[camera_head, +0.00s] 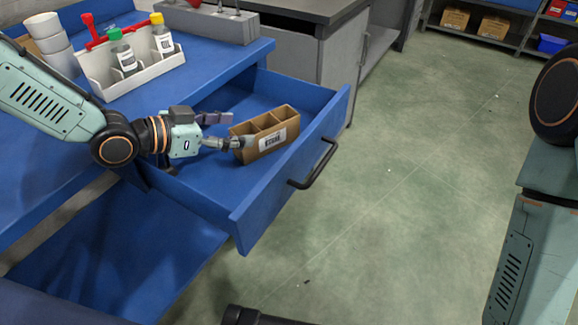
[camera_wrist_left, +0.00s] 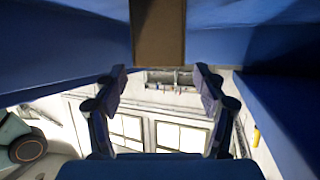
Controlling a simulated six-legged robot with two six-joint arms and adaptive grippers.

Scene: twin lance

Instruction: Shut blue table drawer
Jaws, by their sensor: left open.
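The blue table drawer (camera_head: 290,165) is pulled well out from the blue table (camera_head: 130,115), with a dark bar handle (camera_head: 315,166) on its front. A brown divided cardboard box (camera_head: 265,135) with a white label is in the drawer. My left gripper (camera_head: 226,130) is over the open drawer, at the box's left side; I cannot tell if it touches the box. Its fingers (camera_wrist_left: 160,85) are spread apart with nothing between them in the left wrist view, where a brown surface (camera_wrist_left: 158,32), probably the box, shows at the top. My right gripper is out of view.
On the tabletop stand a white caddy (camera_head: 135,70) with bottles, stacked white cups (camera_head: 52,45) and a grey block (camera_head: 215,24). A grey cabinet (camera_head: 345,65) stands beyond the drawer. A blue lower shelf (camera_head: 125,250) lies below. The green floor (camera_head: 400,200) right of the drawer is clear.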

